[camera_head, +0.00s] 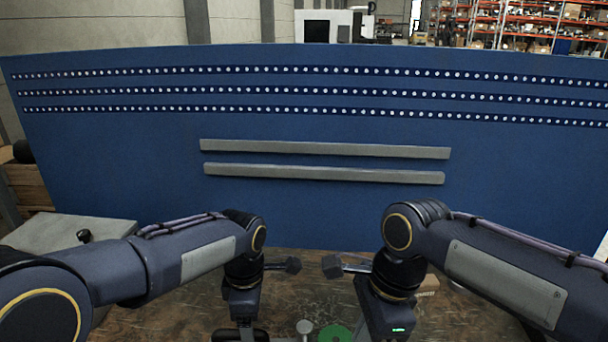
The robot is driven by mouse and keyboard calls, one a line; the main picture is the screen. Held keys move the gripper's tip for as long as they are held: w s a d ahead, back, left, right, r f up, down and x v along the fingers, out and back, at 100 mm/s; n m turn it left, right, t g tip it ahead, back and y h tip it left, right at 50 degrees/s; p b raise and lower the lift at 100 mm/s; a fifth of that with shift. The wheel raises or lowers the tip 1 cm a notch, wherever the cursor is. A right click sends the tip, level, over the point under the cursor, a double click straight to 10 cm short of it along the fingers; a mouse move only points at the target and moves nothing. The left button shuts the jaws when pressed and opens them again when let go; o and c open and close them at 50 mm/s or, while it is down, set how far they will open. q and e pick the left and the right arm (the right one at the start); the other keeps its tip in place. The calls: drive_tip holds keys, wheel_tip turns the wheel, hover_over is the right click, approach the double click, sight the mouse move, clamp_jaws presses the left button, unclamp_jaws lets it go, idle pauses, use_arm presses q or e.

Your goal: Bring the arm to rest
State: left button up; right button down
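No microscope arm can be clearly made out. My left gripper (243,312) points down at the bottom edge, left of centre; its fingertips are cut off. My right gripper (388,318), with a small green light, points down right of centre; its fingertips are also out of frame. Two dark knobs (292,264) (331,265) on short rods show between my wrists. I cannot tell what they belong to. Below them, between the grippers, are a small grey round-topped post (304,326) and a green disc (335,333), partly cut off by the bottom edge.
A worn brown tabletop (170,322) lies under my arms. A tall blue panel (110,160) with rows of pale dots and two grey bars (325,148) (323,174) stands behind it. A grey box-like surface (60,232) is at left. A light wooden block (429,285) sits behind my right wrist.

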use_arm(q)
drive_tip(key=shift+a+r, duration=0.1)
drive_tip(key=shift+r, duration=0.75)
drive_tip(key=s+a+r+m+t+h, duration=0.2)
drive_tip(key=s+a+r+m+h, duration=0.15)
drive_tip(key=s+a+m, duration=0.65)
drive_tip(key=s+f+m+t, duration=0.3)
drive_tip(key=s+m, duration=0.3)
drive_tip(key=s, duration=0.5)
drive_tip(key=shift+s+m+t, duration=0.15)
drive_tip(key=shift+m+t, duration=0.15)
drive_tip(key=shift+t, duration=0.1)
use_arm(e)
drive_tip(key=s+d+f+n+t+y, duration=0.1)
drive_tip(key=s+d+f+n+t, duration=0.5)
drive_tip(key=s+d+n, duration=0.5)
drive_tip(key=n, duration=0.4)
drive_tip(key=shift+d+f, duration=0.25)
